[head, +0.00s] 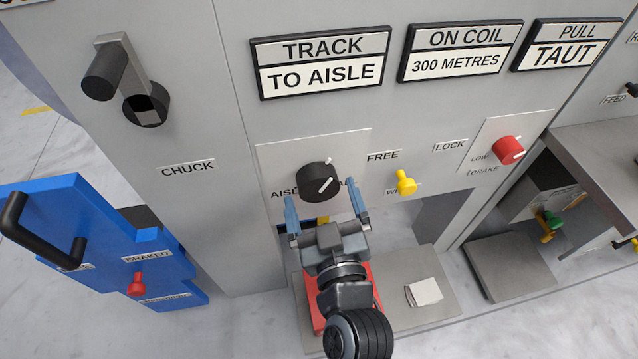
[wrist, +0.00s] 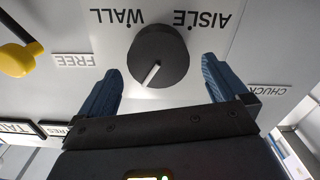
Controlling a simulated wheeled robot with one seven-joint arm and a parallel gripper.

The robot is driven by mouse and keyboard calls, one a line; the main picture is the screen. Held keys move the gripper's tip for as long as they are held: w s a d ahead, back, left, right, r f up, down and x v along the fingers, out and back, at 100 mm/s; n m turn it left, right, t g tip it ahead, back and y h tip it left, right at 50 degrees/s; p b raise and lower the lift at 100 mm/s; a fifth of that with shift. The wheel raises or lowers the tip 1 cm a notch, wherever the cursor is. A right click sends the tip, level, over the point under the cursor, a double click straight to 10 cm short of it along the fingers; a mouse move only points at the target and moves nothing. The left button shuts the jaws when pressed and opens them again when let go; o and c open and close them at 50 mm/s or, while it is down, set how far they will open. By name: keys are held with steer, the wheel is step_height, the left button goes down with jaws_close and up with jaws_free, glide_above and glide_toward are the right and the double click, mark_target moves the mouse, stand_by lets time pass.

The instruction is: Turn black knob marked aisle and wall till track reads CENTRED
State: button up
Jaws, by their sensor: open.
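The black knob (head: 316,180) with a white pointer line sits on a light plate below the TRACK sign (head: 321,62), which reads TO AISLE. In the wrist view the knob (wrist: 158,56) shows the words AISLE and WALL beside it, and its white line points between the fingers, slightly to the left. My gripper (head: 327,207) is open just below the knob in the head view. Its blue fingers (wrist: 160,88) stand on either side of the knob's near edge, apart from it. In the head view the gripper partly covers the plate's wording.
A yellow knob (head: 405,183) by FREE and LOCK is right of the black knob, and a red brake knob (head: 508,149) is further right. A chuck crank (head: 112,80) sticks out at upper left. A blue cart (head: 100,235) stands at lower left.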

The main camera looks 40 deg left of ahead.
mark_target(321, 189)
steer(key=shift+x, duration=1.7)
steer(key=c, duration=1)
steer(key=shift+o, duration=0.2)
steer(key=shift+w+d+m, duration=0.15)
steer(key=shift+m, duration=2.65)
